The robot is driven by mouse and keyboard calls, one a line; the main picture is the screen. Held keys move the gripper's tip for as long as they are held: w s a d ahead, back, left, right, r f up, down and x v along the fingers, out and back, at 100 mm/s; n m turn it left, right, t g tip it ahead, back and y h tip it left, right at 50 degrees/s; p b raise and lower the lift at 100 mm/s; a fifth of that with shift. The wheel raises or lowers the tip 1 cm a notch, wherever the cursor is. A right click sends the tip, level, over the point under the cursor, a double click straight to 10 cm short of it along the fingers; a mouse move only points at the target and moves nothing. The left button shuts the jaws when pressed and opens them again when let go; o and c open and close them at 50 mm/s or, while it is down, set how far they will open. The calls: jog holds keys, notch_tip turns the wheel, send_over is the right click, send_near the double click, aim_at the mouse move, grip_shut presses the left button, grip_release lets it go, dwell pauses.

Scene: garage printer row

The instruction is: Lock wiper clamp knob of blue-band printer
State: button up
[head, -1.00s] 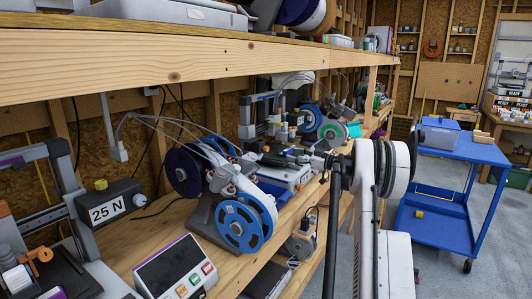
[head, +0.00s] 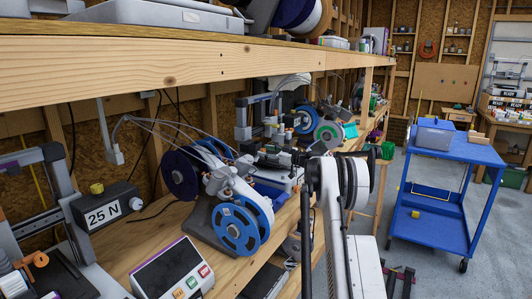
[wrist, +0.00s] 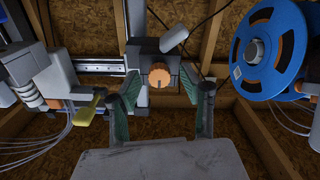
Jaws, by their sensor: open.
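In the wrist view an orange ridged knob (wrist: 159,76) sits on a dark block on the printer's upright, near the picture's middle. My gripper (wrist: 160,90) is open, with one green-padded finger on each side of the knob in the picture. I cannot tell the depth gap or see contact. A flat grey plate (wrist: 160,160) lies below. In the head view a printer with a grey upright (head: 241,122) stands farther along the bench, beyond the spools. My arm partly covers that area, and my fingers cannot be made out there. No blue band is clearly visible.
A blue spool (wrist: 265,50) is close on the right in the wrist view. A grey mechanism with a yellow lever (wrist: 85,107) is on the left. In the head view spools (head: 240,222) stand on the bench, a shelf runs above, and a blue cart (head: 430,232) stands right.

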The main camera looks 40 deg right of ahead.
grip_shut()
jog(key=shift+m, duration=0.3)
jog(key=m+b, duration=0.2)
jog(key=m, duration=0.1)
jog(key=shift+d+f+m, duration=0.1)
jog(key=shift+m, duration=0.2)
jog(key=m+b, duration=0.2)
jog(key=m, duration=0.2)
jog(key=m+b, duration=0.1)
jog(key=m, duration=0.8)
jog(key=shift+d+m+b, duration=0.1)
jog(key=shift+m+b, duration=0.2)
